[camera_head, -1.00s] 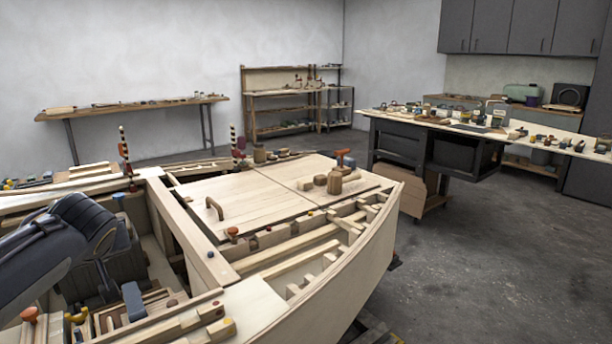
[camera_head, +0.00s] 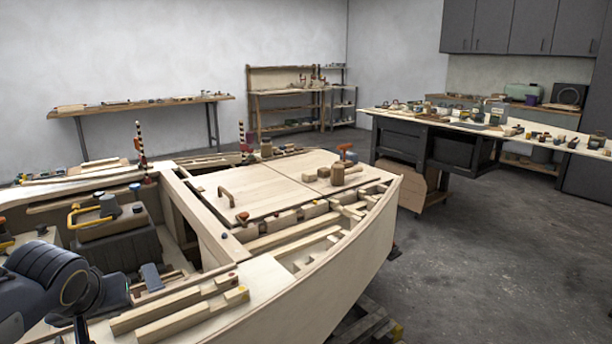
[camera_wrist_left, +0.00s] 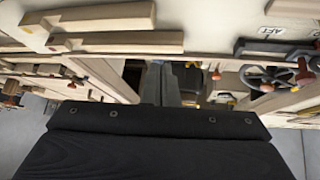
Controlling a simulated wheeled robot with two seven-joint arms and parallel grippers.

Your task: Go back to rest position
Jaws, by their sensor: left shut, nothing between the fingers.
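The plywood hull (camera_head: 320,275) fills the lower middle of the head view, with a flat wooden deck panel (camera_head: 262,182) on top. My left arm (camera_head: 60,285) comes in at the lower left corner, over the hull's near left part; its fingertips cannot be made out there. In the left wrist view the narrow grey fingers of my left gripper (camera_wrist_left: 170,88) are together and hold nothing. They point toward the hull's framing, beyond the dark wrist body. My right gripper is in neither view.
Two notched wooden pieces (camera_head: 185,308) lie on the hull's near edge. A striped post (camera_head: 140,145) stands on the hull. A workbench (camera_head: 485,128) with small items stands at right. The grey floor (camera_head: 490,260) at right is open.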

